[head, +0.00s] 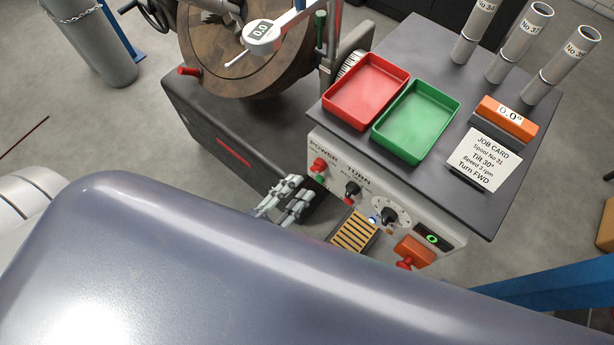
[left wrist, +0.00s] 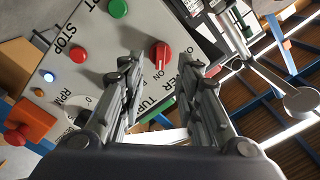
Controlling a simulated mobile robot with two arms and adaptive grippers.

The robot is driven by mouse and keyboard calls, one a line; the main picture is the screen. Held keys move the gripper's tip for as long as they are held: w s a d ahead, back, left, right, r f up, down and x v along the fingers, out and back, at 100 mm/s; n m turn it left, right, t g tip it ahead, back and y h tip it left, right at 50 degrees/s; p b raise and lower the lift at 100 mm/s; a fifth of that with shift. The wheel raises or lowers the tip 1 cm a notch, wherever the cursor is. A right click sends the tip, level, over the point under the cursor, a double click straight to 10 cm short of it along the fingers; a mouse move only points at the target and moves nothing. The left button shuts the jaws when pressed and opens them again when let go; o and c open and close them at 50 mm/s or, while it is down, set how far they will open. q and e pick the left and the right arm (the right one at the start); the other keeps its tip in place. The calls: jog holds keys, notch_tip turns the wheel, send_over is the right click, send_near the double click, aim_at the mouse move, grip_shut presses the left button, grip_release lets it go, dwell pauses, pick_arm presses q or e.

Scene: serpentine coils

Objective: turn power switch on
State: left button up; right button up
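The power switch is a red knob (head: 319,165) under the POWER label, at the left end of the light control panel (head: 330,152) in the head view. In the left wrist view the red knob (left wrist: 160,54) shows beyond the fingertips, with ON lettering beside it. I cannot tell its exact setting. My left gripper (head: 291,192) is in front of the panel, below and left of the knob. In the left wrist view its fingers (left wrist: 157,78) are spread, with the knob in line with the gap and nothing held. My right gripper is not in view.
A black TURN knob (head: 352,189), a dial knob (head: 389,216) and a red stop button (head: 405,262) sit farther right on the panel. Red (head: 366,92) and green (head: 418,122) trays stand on top.

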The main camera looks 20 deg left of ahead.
pick_arm(q)
jog(key=v, duration=0.6)
jog(key=shift+s, duration=0.35)
jog(key=s+a+f+n+g+y, duration=0.2)
jog(key=f+n+g, duration=0.15)
jog(key=f, duration=0.95)
jog(key=s+a+f+n+g+y, duration=0.1)
jog(key=s+f+n+g+y, duration=0.2)
jog(key=f, duration=0.9)
jog(key=s+a+f+n+g, duration=0.2)
jog(key=s+f+g, duration=0.2)
jog(key=s+f, duration=0.3)
jog(key=s+a+f+n+g+y, duration=0.1)
jog(key=s+a+f+n+g, duration=0.1)
jog(key=s+f+g, duration=0.3)
notch_tip(320, 180, down, 4)
jog(key=s, duration=0.3)
jog(key=shift+a, duration=0.35)
jog(key=shift+w+g, duration=0.1)
jog(key=shift+g, duration=0.15)
